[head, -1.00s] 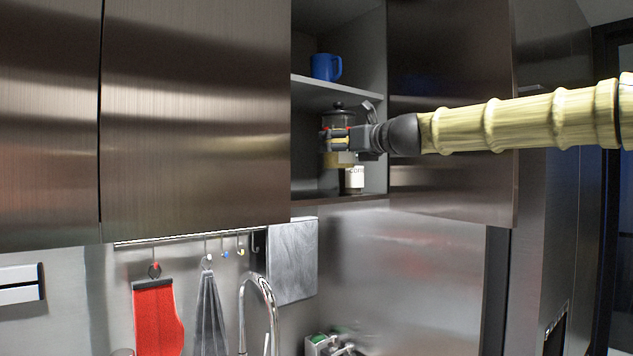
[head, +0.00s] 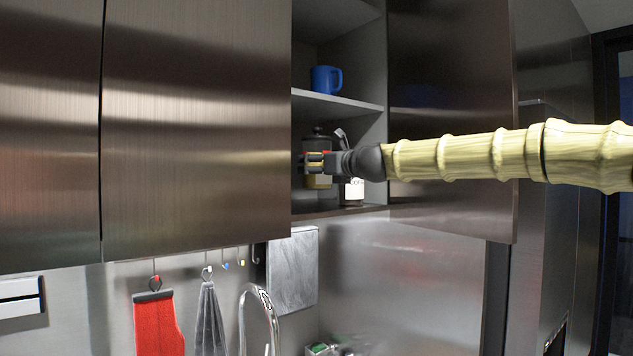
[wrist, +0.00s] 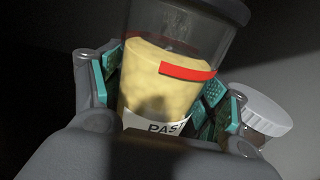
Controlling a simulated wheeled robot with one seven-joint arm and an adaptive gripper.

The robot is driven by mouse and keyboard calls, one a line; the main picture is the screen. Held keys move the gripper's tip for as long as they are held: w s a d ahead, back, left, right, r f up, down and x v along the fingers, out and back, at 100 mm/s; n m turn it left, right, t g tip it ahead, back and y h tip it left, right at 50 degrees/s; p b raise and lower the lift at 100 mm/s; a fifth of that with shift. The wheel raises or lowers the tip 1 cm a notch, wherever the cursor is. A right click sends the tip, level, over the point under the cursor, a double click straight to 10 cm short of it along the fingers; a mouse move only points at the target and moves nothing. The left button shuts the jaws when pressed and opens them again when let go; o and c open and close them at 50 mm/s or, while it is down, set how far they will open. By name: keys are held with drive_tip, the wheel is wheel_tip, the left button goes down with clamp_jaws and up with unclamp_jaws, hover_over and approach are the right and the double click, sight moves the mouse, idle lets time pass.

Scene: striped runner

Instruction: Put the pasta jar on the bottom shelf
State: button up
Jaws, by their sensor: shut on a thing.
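The pasta jar (wrist: 165,85) is a clear jar with pale yellow contents, a red mark and a white label reading "PAS". It fills the middle of the wrist view, and its dark lid (head: 317,136) shows in the head view. My gripper (head: 312,163) is shut around the jar's sides, with green pads on both sides of it. The jar is inside the open cabinet, in the space above the bottom shelf (head: 330,211). It looks roughly upright.
A jar with a white label (head: 354,192) stands on the bottom shelf just right of the pasta jar; its white lid (wrist: 262,108) is close to my right finger. A blue mug (head: 325,79) stands on the shelf above (head: 335,103). The open right door (head: 450,90) is behind my arm.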

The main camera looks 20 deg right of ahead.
sight(317, 183)
drive_tip(key=shift+s+d+f, duration=0.1)
drive_tip(key=shift+d+f, duration=0.15)
drive_tip(key=shift+f, duration=0.1)
drive_tip(key=shift+a+f+p, duration=0.3)
drive_tip(key=shift+f+p, duration=0.1)
drive_tip(key=shift+f, duration=1)
drive_tip(key=shift+w+d+f+p, duration=0.25)
drive_tip(key=shift+f+p, duration=0.35)
drive_tip(key=shift+p, duration=0.05)
drive_tip(key=shift+s+a, duration=0.1)
drive_tip(key=shift+a, duration=0.25)
drive_tip(key=shift+d+f, duration=0.1)
drive_tip(key=shift+f, duration=0.05)
drive_tip(key=o, duration=1.6)
drive_tip(key=shift+d, duration=0.15)
drive_tip(key=shift+c, duration=0.2)
drive_tip(key=shift+a, duration=0.2)
